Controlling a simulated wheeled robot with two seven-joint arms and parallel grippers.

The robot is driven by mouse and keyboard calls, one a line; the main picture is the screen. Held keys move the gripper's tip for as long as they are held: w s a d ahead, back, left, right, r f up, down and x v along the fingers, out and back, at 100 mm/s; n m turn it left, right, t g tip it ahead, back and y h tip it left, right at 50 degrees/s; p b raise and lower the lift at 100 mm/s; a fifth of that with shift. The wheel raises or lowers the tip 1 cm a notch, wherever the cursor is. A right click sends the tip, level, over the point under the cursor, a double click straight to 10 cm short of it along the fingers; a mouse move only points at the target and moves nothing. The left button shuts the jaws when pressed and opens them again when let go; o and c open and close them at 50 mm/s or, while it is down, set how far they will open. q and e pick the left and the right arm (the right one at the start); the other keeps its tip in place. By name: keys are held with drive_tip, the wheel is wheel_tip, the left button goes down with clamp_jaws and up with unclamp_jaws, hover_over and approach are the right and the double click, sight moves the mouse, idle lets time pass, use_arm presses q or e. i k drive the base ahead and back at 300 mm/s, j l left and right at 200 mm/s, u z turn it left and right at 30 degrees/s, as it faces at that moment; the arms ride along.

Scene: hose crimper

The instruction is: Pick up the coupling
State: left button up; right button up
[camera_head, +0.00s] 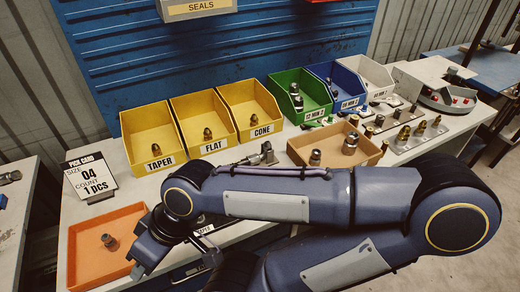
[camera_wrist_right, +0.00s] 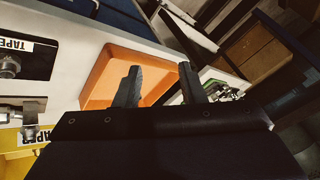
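A small dark metal coupling (camera_head: 109,241) stands in the orange tray (camera_head: 75,272) at the front left of the bench. More metal fittings stand in the brown tray (camera_head: 372,151); which one is the task's coupling I cannot tell. My right arm reaches across the bench, its gripper end beside the orange tray's right side. In the right wrist view my right gripper (camera_wrist_right: 158,86) is open, with nothing between its fingers. The orange tray (camera_wrist_right: 103,83) lies beyond the fingers there, and no coupling shows in it. My left gripper is out of view.
Yellow bins marked TAPER (camera_head: 148,145), FLAT (camera_head: 200,130) and CONE (camera_head: 249,115) line the back. A green bin (camera_head: 292,98), a blue bin (camera_head: 338,85) and a white bin (camera_head: 367,76) follow. A pick card (camera_head: 90,177) reads size 04, count 1. Fittings stand at right.

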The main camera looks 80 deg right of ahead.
sight(314, 159)
drive_tip(key=z, duration=3.1)
drive_tip(key=l, duration=0.35)
